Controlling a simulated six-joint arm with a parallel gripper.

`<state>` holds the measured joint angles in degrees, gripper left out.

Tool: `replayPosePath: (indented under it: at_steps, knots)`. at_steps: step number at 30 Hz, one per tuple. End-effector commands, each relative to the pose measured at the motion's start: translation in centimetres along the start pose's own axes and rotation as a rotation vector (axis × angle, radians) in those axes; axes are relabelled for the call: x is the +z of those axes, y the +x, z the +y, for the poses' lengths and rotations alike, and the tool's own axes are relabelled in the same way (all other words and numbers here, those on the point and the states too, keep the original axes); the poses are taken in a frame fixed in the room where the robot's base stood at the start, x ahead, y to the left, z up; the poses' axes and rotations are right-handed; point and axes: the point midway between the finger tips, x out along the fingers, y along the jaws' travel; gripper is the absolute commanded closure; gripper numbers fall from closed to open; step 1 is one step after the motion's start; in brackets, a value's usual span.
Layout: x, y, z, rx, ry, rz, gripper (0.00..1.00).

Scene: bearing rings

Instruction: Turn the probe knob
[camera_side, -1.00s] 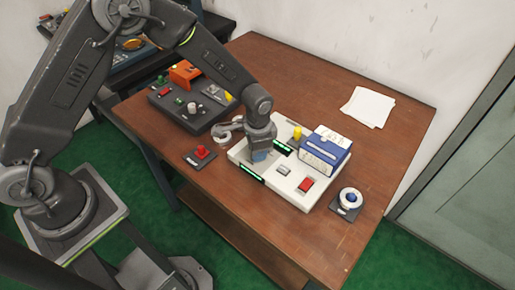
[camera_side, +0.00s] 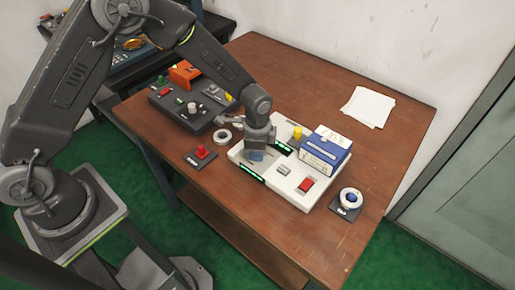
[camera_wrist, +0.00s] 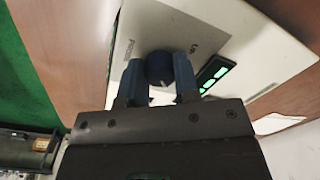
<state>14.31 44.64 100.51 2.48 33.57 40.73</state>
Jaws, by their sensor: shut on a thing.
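The probe knob (camera_wrist: 159,70) is a dark blue round knob with a pale pointer line, on a white instrument box (camera_side: 289,188). In the wrist view it sits between the two blue fingers of my gripper (camera_wrist: 158,64), which are shut on its sides. Printed lettering shows on the panel beside it, too blurred to read fully. In the side view my gripper (camera_side: 257,154) points down onto the left part of the box and hides the knob. Lit green displays (camera_side: 252,174) sit near the gripper; one also shows in the wrist view (camera_wrist: 214,75).
The box carries a red switch (camera_side: 306,185), a yellow knob (camera_side: 297,132) and a blue-and-white case (camera_side: 326,150). A pale ring (camera_side: 222,136) and a red button (camera_side: 201,152) lie left. A dark control panel (camera_side: 190,108) stands behind. Papers (camera_side: 367,106) lie at the right back.

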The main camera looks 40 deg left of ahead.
Motion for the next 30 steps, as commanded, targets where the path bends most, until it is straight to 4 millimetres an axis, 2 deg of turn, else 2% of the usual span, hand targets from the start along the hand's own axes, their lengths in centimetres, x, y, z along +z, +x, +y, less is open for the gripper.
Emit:
replayPosePath:
  at_steps: [5, 6, 14, 23, 26, 30]
  knots:
    - [0.2, 0.0, 0.1, 0.002, 0.003, -0.005, 0.95]
    - [0.2, 0.1, 0.1, 0.002, 0.003, -0.005, 0.7]
    - [0.1, 0.0, 0.0, 0.001, 0.001, -0.002, 0.45]
    - [0.0, -0.3, 0.0, -0.001, 0.0, 0.0, 0.45]
    - [0.0, -1.4, -0.1, -0.002, 0.0, 0.001, 0.45]
    - [-0.1, -4.1, -0.1, -0.004, 0.0, 0.004, 0.45]
